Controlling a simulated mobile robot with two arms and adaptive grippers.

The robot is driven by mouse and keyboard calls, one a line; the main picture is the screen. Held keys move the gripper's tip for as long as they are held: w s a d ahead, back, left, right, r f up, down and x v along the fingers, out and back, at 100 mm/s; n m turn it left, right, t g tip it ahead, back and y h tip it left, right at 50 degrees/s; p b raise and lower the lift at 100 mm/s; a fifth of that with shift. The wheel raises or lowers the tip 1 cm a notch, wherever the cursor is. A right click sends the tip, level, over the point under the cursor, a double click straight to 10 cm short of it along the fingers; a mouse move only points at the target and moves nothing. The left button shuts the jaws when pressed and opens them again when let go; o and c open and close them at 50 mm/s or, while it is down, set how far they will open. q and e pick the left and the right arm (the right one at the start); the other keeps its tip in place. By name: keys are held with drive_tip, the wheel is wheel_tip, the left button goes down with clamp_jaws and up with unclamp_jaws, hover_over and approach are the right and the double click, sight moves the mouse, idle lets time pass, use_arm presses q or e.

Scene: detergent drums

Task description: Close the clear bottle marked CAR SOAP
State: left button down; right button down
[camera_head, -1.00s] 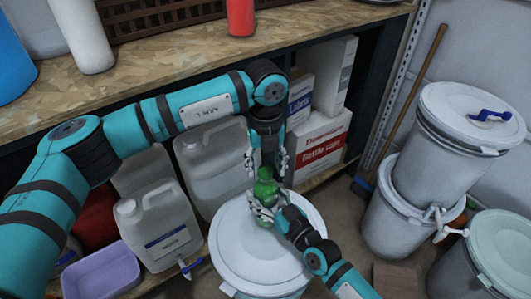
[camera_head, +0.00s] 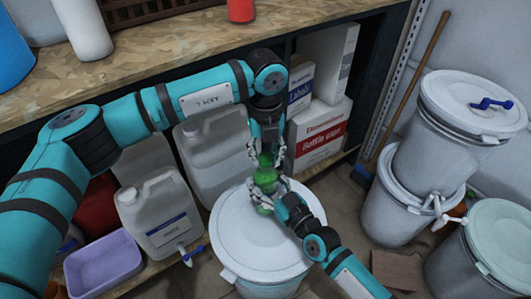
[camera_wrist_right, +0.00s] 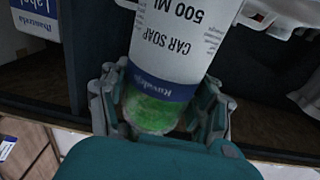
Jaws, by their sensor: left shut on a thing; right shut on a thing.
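The clear bottle (camera_head: 265,177) with green liquid is upright above a white drum lid in the head view. In the right wrist view the bottle (camera_wrist_right: 178,45) shows its CAR SOAP 500 ML label upside down, with green liquid below it. The bottle's mouth and any cap cannot be made out.
The white drum (camera_head: 258,240) stands under the grippers. A shelf behind holds jugs (camera_head: 160,217), a purple tub (camera_head: 103,265) and boxes (camera_head: 318,135). Stacked drums (camera_head: 450,125) stand at the right, with a broom (camera_head: 410,90) behind. The wooden worktop (camera_head: 180,60) lies above the shelf.

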use_arm(q)
drive_tip(key=m, duration=0.5)
drive_tip(key=shift+m, duration=0.4)
drive_tip(key=m, duration=0.4)
drive_tip(key=shift+m, duration=0.4)
drive_tip(key=m, duration=0.4)
drive_tip(key=shift+m, duration=0.3)
drive_tip(key=m, duration=0.6)
drive_tip(key=c, duration=0.9)
unclamp_jaws()
drive_tip(key=shift+f, duration=0.1)
